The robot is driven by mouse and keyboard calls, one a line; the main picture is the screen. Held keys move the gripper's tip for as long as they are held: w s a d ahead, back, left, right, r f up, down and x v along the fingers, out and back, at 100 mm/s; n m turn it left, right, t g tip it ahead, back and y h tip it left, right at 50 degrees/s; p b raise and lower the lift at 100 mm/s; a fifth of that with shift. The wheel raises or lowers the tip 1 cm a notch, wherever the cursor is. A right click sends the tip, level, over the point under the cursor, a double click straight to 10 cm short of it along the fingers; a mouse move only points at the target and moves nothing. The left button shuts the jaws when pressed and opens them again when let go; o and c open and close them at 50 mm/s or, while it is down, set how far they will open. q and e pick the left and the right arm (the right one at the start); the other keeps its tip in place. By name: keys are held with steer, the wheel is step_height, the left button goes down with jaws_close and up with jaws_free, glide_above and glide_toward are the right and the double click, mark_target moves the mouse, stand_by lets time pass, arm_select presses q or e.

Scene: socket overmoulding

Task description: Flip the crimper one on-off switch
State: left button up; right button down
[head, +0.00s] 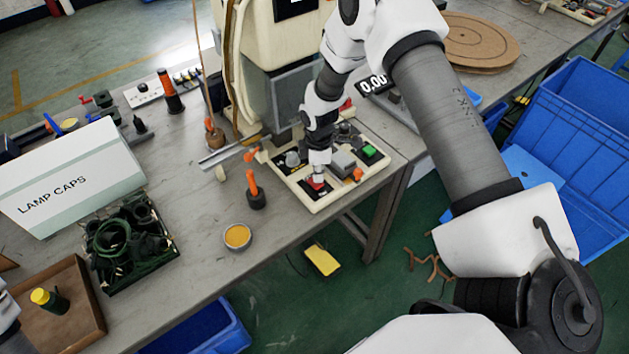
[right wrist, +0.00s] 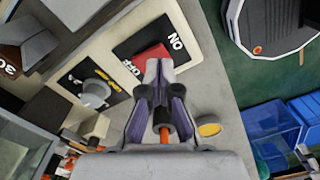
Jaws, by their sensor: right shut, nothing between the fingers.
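The on-off switch is a red rocker (right wrist: 148,58) on a black plate marked ON and OFF in the right wrist view. It sits at the front corner of the cream control panel (head: 318,206) of the crimping machine (head: 251,45). My right gripper (head: 318,178) points down at this switch in the head view. Its fingers are shut and empty. In the right wrist view the fingertips (right wrist: 160,68) overlap the switch's edge near the OFF mark and hide part of it. I cannot tell whether they touch it. My left gripper is out of view.
A green button (head: 370,151) and a grey knob (head: 292,158) share the panel. An orange-handled tool (head: 254,190) and a yellow-filled tin (head: 237,236) stand left of it. A lamp caps box (head: 75,175) and a black crate (head: 128,280) are farther left.

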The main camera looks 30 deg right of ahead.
mark_target(318, 184)
steer(key=shift+f+b, duration=0.95)
steer(key=shift+f, duration=0.3)
stand_by(0.5)
steer(key=shift+r, duration=0.1)
step_height(318, 184, up, 2)
steer(key=shift+w+r+p, duration=0.1)
steer(key=shift+p, duration=0.85)
step_height(318, 184, up, 5)
steer(key=p, duration=0.3)
steer(key=shift+f, duration=0.2)
